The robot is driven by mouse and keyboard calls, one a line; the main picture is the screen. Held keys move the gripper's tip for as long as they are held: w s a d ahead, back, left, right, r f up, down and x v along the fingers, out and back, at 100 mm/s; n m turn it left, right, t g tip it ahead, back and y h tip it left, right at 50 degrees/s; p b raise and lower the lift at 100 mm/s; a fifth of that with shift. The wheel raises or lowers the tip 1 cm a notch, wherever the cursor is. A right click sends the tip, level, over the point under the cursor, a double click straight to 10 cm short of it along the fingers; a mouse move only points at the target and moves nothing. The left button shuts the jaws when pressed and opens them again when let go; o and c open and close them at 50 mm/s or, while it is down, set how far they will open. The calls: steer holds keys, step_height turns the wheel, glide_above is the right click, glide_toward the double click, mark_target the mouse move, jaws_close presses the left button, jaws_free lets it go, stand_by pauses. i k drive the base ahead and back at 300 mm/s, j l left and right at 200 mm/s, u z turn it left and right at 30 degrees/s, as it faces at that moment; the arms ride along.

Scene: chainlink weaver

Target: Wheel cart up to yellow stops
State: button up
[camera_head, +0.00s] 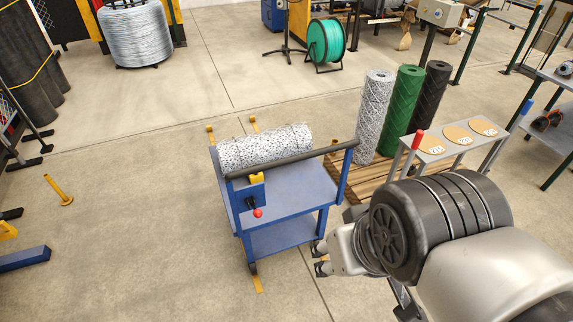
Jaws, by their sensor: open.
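A blue cart (302,190) with two decks stands on the concrete floor in the middle of the view. A dark push bar (290,160) runs along its near side, and a red-knobbed lever (257,212) sits on a blue box at its near left. A speckled grey mesh roll (265,147) lies on the top deck. Two small yellow stops (211,133) stand on the floor behind the cart's far side; any contact is hidden. My gripper (319,258) is open and empty, just right of the cart's lower part, apparently apart from it.
Grey, green and black upright rolls (402,110) stand on a wooden pallet (375,185) to the right of the cart. A grey bench (440,150) with round discs is beyond my arm. A yellow post (58,190) stands at left.

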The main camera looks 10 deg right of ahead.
mark_target(292, 188)
steer(key=i+l+u, duration=0.15)
steer(key=i+l, duration=0.25)
steer(key=i+l+u, duration=0.15)
steer(key=i+l, duration=0.2)
steer(key=l, duration=0.1)
